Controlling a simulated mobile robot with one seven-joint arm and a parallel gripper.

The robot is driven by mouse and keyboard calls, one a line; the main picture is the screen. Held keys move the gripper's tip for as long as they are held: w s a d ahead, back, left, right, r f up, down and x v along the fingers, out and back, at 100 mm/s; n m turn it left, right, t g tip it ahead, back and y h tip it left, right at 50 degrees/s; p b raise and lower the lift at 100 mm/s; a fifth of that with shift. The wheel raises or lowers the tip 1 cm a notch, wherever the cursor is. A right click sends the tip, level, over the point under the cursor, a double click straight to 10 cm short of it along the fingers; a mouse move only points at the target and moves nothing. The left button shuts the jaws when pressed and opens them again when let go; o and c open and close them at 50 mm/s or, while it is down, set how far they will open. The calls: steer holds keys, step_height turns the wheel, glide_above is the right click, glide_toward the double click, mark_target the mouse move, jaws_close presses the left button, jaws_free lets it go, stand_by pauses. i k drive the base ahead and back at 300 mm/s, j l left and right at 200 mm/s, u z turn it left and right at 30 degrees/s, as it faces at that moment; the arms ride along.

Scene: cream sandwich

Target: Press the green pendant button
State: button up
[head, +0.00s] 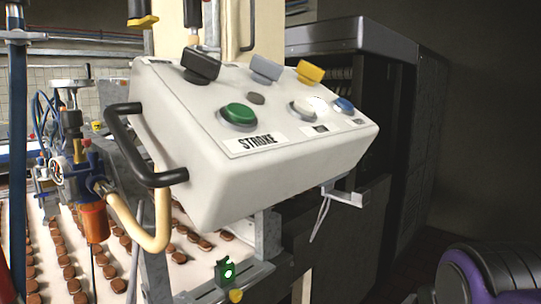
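The green button (239,114) is a round cap in a pale ring on the sloped top face of the white pendant box (215,185). It sits at the left of the front row, just above a label (258,142) reading STROKE. Nothing covers it. I cannot tell whether it is pressed. My gripper is not seen in the head view. A dark ribbed part with a purple band shows at the lower right corner and seems to be part of my arm, well apart from the pendant.
Beside the green button are a white button (303,108) and a blue button (344,105). Behind are black (200,66), grey (266,68) and yellow (310,71) knobs. A black handle (133,150) juts from the box's left side. A conveyor with several brown biscuits lies below left.

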mark_target(238, 113)
steer(key=u, duration=1.6)
